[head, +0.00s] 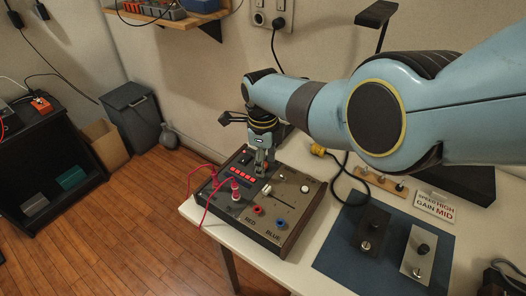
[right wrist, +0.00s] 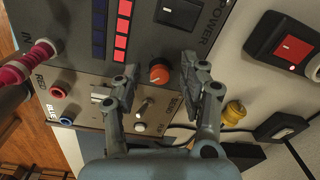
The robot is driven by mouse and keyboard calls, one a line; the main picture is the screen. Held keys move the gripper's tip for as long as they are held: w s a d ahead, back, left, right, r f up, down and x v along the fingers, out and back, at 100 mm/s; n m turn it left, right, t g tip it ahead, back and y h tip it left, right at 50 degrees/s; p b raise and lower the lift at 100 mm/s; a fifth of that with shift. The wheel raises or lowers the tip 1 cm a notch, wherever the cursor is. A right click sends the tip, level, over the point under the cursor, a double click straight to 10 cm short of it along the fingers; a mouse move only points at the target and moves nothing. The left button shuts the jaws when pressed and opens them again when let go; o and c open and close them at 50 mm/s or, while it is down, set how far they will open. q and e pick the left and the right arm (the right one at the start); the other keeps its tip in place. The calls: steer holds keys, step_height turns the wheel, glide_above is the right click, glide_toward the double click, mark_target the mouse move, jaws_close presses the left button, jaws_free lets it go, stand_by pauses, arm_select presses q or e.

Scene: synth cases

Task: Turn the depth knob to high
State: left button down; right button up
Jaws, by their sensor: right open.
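A grey control panel (head: 260,205) in a dark case lies on the white table. In the right wrist view an orange knob (right wrist: 160,72) with a pale pointer mark sits on the panel (right wrist: 215,20). No label saying depth is readable, so I cannot tell whether this is the depth knob. My right gripper (head: 262,163) is low over the panel's back part. In the right wrist view its open fingers (right wrist: 158,76) lie on either side of the orange knob, with gaps showing. Contact is not visible. In the head view the gripper hides this knob. My left gripper is out of view.
Red cables run to plugs (right wrist: 40,55) at the panel's left. A slider (head: 278,198), a white knob (head: 305,188), a red jack (head: 258,210) and a blue jack (head: 282,223) are nearby. A blue mat (head: 335,262) bears two boxes. A card (head: 435,207) reads SPEED HIGH, GAIN MID.

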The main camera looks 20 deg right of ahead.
step_height(320, 180, up, 12)
steer(key=shift+s, duration=0.15)
stand_by(0.3)
steer(key=shift+a+f, duration=0.1)
